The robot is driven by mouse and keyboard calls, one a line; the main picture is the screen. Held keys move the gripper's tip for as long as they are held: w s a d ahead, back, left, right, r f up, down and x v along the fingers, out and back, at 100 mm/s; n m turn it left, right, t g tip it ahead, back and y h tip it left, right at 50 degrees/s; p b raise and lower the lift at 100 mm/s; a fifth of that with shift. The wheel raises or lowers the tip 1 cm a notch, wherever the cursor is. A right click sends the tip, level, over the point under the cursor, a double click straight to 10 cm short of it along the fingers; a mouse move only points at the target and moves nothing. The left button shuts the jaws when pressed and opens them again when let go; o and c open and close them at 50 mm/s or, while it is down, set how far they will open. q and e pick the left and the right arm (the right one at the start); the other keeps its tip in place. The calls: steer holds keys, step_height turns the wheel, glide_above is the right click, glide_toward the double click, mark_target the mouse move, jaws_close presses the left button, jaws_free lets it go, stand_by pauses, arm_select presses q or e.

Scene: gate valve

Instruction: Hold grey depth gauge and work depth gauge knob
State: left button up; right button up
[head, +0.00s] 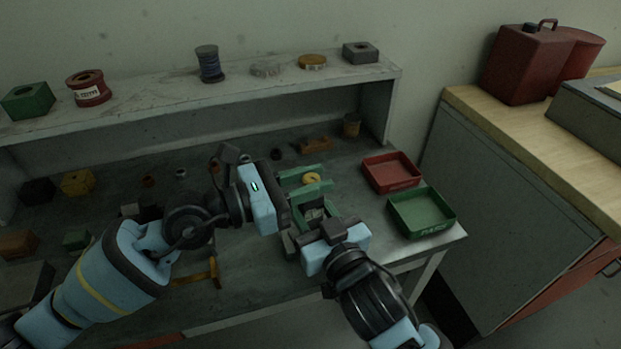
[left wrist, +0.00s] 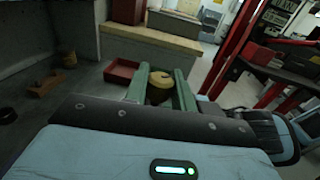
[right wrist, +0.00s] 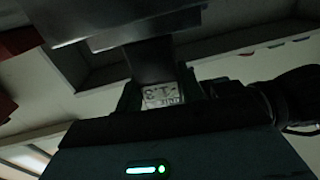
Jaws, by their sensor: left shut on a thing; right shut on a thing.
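My left gripper (head: 309,182) reaches in from the left over the bench, its green fingers shut on the round yellow depth gauge knob (head: 311,179). In the left wrist view the knob (left wrist: 159,88) sits between the two fingers. My right gripper (head: 312,219) comes from the front, shut on the grey depth gauge (head: 315,213), just below the knob in the head view. The gauge is mostly hidden by the fingers. In the right wrist view a pale lettered face of the gauge (right wrist: 160,95) shows between dark fingers. Whether the gauge touches the bench cannot be told.
A red tray (head: 391,187) and a green tray (head: 447,226) stand at the bench's right end. A yellow-orange tool (head: 212,272) lies near the front edge. Small blocks crowd the left side. A raised shelf (head: 200,86) runs along the back.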

arm_select(q)
steer(key=shift+s+d+f+n+t+y, duration=0.1)
steer(key=shift+s+d+n+t+y, duration=0.1)
steer(key=shift+n+t+y, duration=0.35)
steer(key=shift+s+d+n+t+y, duration=0.2)
steer(key=shift+n+t, duration=0.35)
steer(key=shift+t, duration=0.4)
steer(key=shift+w+a+n+t+y, duration=0.1)
steer(key=shift+w+n+t+y, duration=0.1)
steer(key=shift+n+t+y, duration=1.1)
steer(key=shift+w+a+n+t+y, duration=0.1)
steer(key=shift+a+n+t+y, duration=0.05)
steer(key=shift+n+t+y, duration=0.3)
steer(key=o, duration=1)
steer(key=shift+w+a, duration=0.1)
steer(key=shift+c, duration=0.2)
steer(key=shift+a, duration=0.1)
steer(key=v, duration=1.2)
